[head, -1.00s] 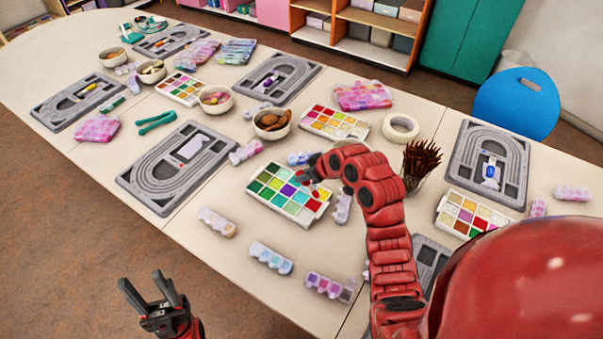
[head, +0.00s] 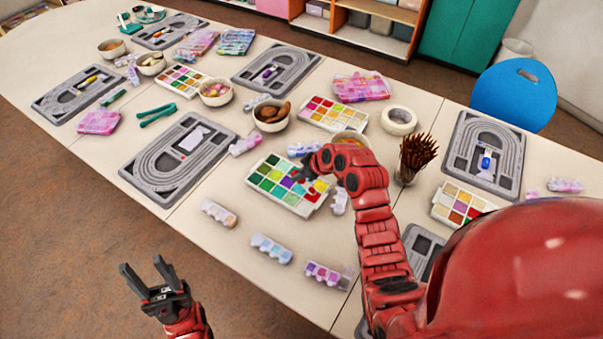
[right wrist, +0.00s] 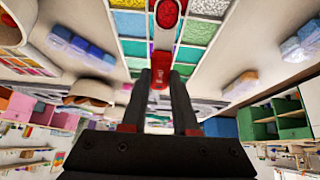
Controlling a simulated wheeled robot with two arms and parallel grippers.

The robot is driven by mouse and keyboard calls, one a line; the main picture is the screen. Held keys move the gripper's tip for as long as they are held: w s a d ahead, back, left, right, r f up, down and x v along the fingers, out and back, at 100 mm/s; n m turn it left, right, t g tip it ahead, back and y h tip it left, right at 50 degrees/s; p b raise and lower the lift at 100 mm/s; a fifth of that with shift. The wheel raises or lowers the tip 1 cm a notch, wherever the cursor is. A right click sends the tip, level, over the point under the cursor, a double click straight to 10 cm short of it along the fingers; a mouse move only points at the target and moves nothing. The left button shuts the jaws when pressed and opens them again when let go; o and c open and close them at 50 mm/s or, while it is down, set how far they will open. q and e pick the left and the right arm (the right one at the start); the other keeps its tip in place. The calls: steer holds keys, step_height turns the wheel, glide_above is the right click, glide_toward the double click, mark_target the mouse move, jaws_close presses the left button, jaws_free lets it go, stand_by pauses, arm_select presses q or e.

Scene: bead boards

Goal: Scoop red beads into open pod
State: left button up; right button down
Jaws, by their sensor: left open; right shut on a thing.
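A white bead tray (head: 270,199) with many coloured compartments, a red one (head: 319,186) at its right side, lies mid-table. My right gripper (head: 306,172) is over the tray, partly hidden by my arm. In the right wrist view the right gripper (right wrist: 160,80) is shut on a red scoop (right wrist: 160,76). The scoop's bowl is over the tray (right wrist: 133,65), by red beads. Its inside looks red, but I cannot tell whether beads fill it. Bead pods (head: 219,213), (head: 271,248), (head: 323,274) lie in front; I cannot tell which is open. My left gripper (head: 142,264) is open and empty, off the table's front edge.
Another pod (head: 340,201) lies close to the tray's right side. A grey bead board (head: 145,165) is to the left. The table's front left strip is clear.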

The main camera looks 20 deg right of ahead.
steer(key=shift+w+a+r+g+h+p, duration=0.2)
steer(key=shift+w+a+g+h+p, duration=0.3)
steer(key=shift+g, duration=0.3)
steer(key=shift+w+a+f+g+h+b, duration=0.2)
steer(key=shift+w+f+g+h+b, duration=0.35)
steer(key=shift+g+b, duration=0.25)
steer(key=shift+h+b, duration=0.25)
steer(key=shift+b, duration=0.05)
steer(key=shift+g+b, duration=0.5)
steer(key=shift+b, duration=0.05)
steer(key=shift+w+a+r+g+h+b, duration=0.25)
steer(key=shift+r+g+h+b, duration=0.2)
steer(key=shift+b, duration=0.75)
steer(key=shift+d+r, duration=0.1)
steer(key=shift+r, duration=0.1)
